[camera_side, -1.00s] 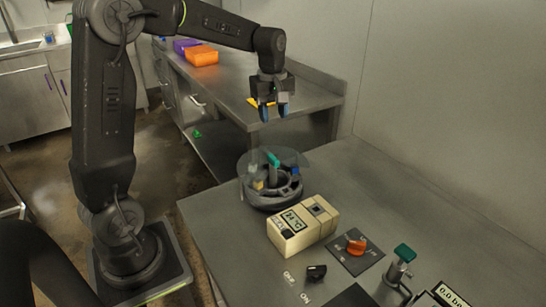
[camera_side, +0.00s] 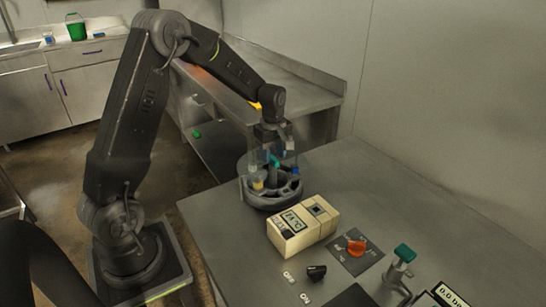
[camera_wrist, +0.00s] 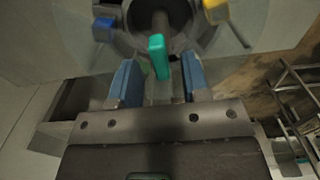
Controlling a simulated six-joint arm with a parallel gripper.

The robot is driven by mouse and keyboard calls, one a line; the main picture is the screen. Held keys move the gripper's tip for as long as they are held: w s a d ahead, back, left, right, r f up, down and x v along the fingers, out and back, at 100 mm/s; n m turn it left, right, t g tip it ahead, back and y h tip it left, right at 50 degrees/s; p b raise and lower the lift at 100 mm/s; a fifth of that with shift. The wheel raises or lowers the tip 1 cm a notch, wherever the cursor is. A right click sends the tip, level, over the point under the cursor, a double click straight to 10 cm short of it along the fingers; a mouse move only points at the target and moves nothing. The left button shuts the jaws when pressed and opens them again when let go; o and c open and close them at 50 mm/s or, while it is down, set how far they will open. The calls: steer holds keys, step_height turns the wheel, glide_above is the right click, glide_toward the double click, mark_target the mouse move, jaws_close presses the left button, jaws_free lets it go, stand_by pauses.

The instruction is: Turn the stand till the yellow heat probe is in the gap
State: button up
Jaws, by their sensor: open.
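The round grey stand (camera_side: 268,200) sits at the back left of the bench, with a clear cover over it. Its teal handle (camera_side: 275,163) stands up at the centre. The yellow heat probe (camera_side: 258,184) is on the stand's left side; it shows at the upper right in the wrist view (camera_wrist: 214,12). A blue piece (camera_wrist: 104,28) sits on the opposite side. My gripper (camera_side: 274,157) is open, pointing down over the handle. In the wrist view its blue fingers (camera_wrist: 157,68) are on either side of the teal handle, with space at both sides. I cannot make out the gap clearly.
A cream temperature box (camera_side: 302,226) stands just in front of the stand. An orange knob (camera_side: 356,247), a black switch (camera_side: 316,272) and a green-topped valve (camera_side: 404,253) lie nearer the front. The bench to the right is clear.

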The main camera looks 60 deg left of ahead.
steer(key=shift+f, duration=0.75)
steer(key=shift+c, duration=0.3)
jaws_close()
